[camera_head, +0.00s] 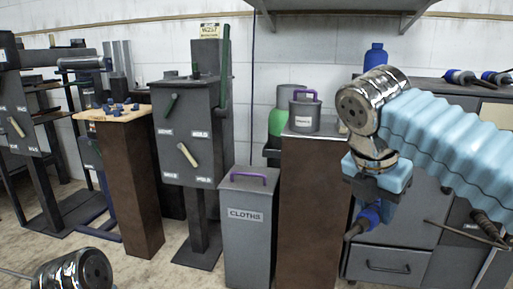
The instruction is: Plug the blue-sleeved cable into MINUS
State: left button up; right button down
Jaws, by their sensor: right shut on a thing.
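My right gripper (368,207) hangs at the right of the head view, below its chrome wrist, pointing down. It is shut on a blue-sleeved cable end (366,217), whose darker tip points down and left. The gripper's fingers largely hide the sleeve. The held piece is in front of the grey drawer cabinet, apart from the labelled boxes. My left arm shows only as a chrome joint at the bottom left; its gripper is out of view. I cannot make out a label reading MINUS.
A grey lever box (185,128) stands on a post at centre left. A brown pedestal (130,185) holds small blue pieces. A grey CLOTHS bin (249,230) stands beside another brown pedestal (305,200). The grey cabinet (390,262) is at the right. Floor shows at lower left.

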jog(key=w+f+m+g+y, duration=0.2)
jog(key=w+f+m+g, duration=0.15)
jog(key=f+m, duration=1.15)
jog(key=w+f+m+g+y, duration=0.15)
jog(key=f+m+g, duration=0.25)
jog(key=f+m, duration=1.05)
jog(key=s+r+n+p, duration=0.1)
jog(key=p, duration=0.8)
jog(key=s+r+n+p, duration=0.1)
jog(key=r+n+p, duration=0.1)
jog(key=p, duration=0.6)
jog(key=shift+a+r+n+p, duration=0.2)
jog(key=shift+n+p, duration=0.05)
jog(key=shift+p, duration=0.15)
